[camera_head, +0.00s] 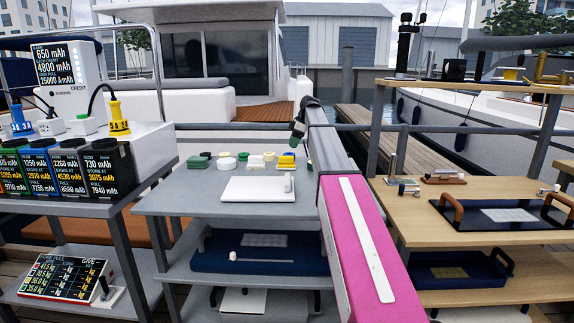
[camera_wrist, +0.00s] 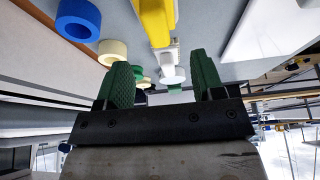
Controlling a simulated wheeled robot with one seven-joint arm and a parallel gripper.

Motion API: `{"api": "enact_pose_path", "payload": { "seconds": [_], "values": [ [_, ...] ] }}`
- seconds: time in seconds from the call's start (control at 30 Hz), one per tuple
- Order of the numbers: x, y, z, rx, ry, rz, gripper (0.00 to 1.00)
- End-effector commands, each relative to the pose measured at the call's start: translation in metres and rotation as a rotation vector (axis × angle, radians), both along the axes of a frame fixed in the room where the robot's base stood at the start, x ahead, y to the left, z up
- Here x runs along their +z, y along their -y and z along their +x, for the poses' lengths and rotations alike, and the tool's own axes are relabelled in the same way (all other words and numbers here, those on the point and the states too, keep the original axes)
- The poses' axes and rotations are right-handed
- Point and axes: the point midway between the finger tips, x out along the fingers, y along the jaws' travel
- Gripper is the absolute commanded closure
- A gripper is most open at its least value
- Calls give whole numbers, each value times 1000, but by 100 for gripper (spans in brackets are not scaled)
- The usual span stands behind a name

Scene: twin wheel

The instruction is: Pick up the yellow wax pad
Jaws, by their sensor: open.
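A small bright yellow piece (camera_head: 286,162), which looks like the yellow wax pad, lies near the back right of the grey middle table (camera_head: 190,203). A yellow block (camera_wrist: 155,20) shows at the top of the wrist view, cut off by the frame edge; it seems to be the same piece. My gripper (camera_head: 298,132) hangs above the table's back right part, over the small pieces. Its two green fingers (camera_wrist: 163,78) are apart, with nothing gripped between them. The yellow block lies beyond the fingertips and apart from them.
A blue ring (camera_wrist: 78,18) and a cream round piece (camera_wrist: 112,51) lie beside the yellow block. Several green and white pieces (camera_head: 226,163) line the table's back. A white board (camera_head: 258,189) lies in front. My pink arm link covers the table's right side.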

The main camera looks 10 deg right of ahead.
Motion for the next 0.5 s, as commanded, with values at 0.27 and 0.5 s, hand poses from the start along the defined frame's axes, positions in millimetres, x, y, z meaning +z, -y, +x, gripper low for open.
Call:
{"api": "enact_pose_path", "payload": {
  "seconds": [0.27,0.5],
  "values": [
    [-31,-13,3,-1,0,-1,38],
    [-50,-21,7,0,0,-1,38]
  ]
}}
